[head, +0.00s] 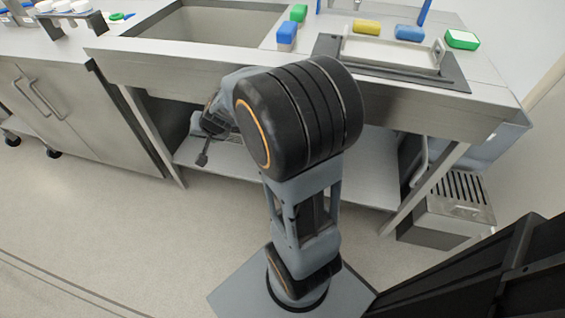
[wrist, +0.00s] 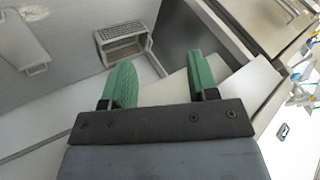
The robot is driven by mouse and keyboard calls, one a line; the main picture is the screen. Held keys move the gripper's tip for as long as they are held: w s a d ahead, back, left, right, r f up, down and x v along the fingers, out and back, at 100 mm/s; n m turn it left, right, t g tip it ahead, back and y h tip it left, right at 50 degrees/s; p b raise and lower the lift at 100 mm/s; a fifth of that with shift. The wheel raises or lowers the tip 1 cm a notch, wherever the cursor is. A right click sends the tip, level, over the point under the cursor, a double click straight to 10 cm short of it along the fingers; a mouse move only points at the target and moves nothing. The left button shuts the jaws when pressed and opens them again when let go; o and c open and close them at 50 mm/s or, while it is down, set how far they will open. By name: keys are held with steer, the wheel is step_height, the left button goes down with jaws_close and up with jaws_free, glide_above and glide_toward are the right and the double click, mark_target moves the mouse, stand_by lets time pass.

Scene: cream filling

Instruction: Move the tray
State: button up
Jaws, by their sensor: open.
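A shallow pale metal tray (head: 392,52) with raised end handles sits on a dark frame (head: 330,46) on the steel counter, at the upper right of the head view. My gripper shows in the wrist view with two green fingers (wrist: 159,72) spread apart and nothing between them. In the head view my large black arm joint hides much of the wrist, and the green fingers cannot be made out there. The dark wrist parts show left of the joint, in front of the counter's lower shelf, away from the tray. I cannot identify the tray in the wrist view.
A sink basin (head: 205,22) lies left of the tray. Blue (head: 287,34), yellow (head: 367,27) and green (head: 462,39) blocks stand around the tray. A grey slotted box (head: 450,205) is on the floor at right. A cabinet (head: 75,110) stands at left. The floor in front is clear.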

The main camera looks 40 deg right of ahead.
steer(key=w+d+f+m+g+h, duration=0.1)
steer(key=w+d+f+m+h, duration=0.2)
steer(key=d+f, duration=0.4)
steer(key=w+d+f+m+h, duration=0.1)
steer(key=d+f+m+h, duration=0.1)
steer(key=d+f+m, duration=0.5)
steer(key=s+d+f+m+g+h+b, duration=0.1)
steer(key=s+d+f+m+g, duration=0.4)
steer(key=f, duration=0.8)
steer(key=s+d+g, duration=0.3)
steer(key=s+d, duration=0.2)
steer(key=s, duration=0.1)
steer(key=shift+s+d+m+g, duration=0.2)
steer(key=shift+d+m+g, duration=0.1)
steer(key=shift+g, duration=0.1)
steer(key=b+x, duration=0.7)
steer(key=x, duration=0.6)
steer(key=shift+f, duration=0.35)
